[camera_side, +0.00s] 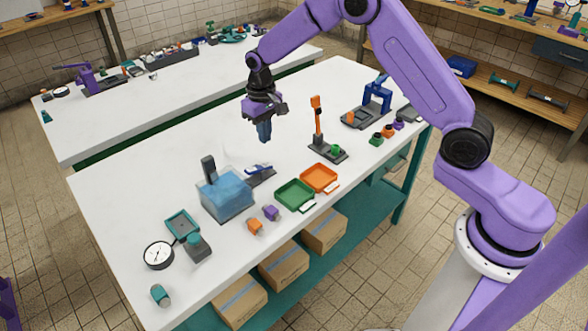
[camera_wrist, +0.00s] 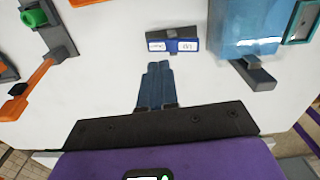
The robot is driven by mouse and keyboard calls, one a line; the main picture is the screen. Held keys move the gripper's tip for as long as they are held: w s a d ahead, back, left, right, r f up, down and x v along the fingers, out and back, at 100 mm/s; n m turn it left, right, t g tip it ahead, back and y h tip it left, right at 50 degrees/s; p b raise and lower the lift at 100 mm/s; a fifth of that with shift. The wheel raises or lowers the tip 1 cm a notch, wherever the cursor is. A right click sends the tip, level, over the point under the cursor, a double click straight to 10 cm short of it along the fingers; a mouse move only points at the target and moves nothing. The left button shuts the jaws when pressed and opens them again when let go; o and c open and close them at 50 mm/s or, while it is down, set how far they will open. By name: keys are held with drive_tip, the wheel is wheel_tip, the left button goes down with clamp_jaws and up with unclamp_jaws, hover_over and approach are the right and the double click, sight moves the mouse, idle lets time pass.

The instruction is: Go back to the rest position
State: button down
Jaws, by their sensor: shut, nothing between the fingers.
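My gripper (camera_side: 264,131) hangs from the purple arm above the white table (camera_side: 120,190), pointing down. Its dark blue fingers are together with nothing between them. In the wrist view the closed fingers (camera_wrist: 157,82) reach up the middle of the picture over bare tabletop. Beyond their tips is a small blue and dark piece with two white labels (camera_wrist: 172,45). In the side view the gripper is apart from everything on the table.
A translucent blue box (camera_side: 226,196) stands at the front left. A green tray (camera_side: 294,195) and an orange tray (camera_side: 319,178) lie at the front edge. An upright orange lever (camera_side: 316,118) stands right of the gripper. The table's back left is clear.

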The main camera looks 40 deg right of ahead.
drive_tip(key=s+a+r+n, duration=0.25)
drive_tip(key=s+r, duration=0.25)
drive_tip(key=s, duration=0.4)
drive_tip(key=s+a+r+n, duration=0.25)
drive_tip(key=s+r, duration=0.25)
drive_tip(key=s, duration=0.5)
drive_tip(key=s+d+n, duration=0.3)
drive_tip(key=s+d, duration=0.1)
drive_tip(key=s, duration=0.6)
drive_tip(key=s+d+r+n, duration=0.1)
drive_tip(key=s+d+n, duration=0.3)
drive_tip(key=s, duration=0.7)
drive_tip(key=shift+r, duration=0.15)
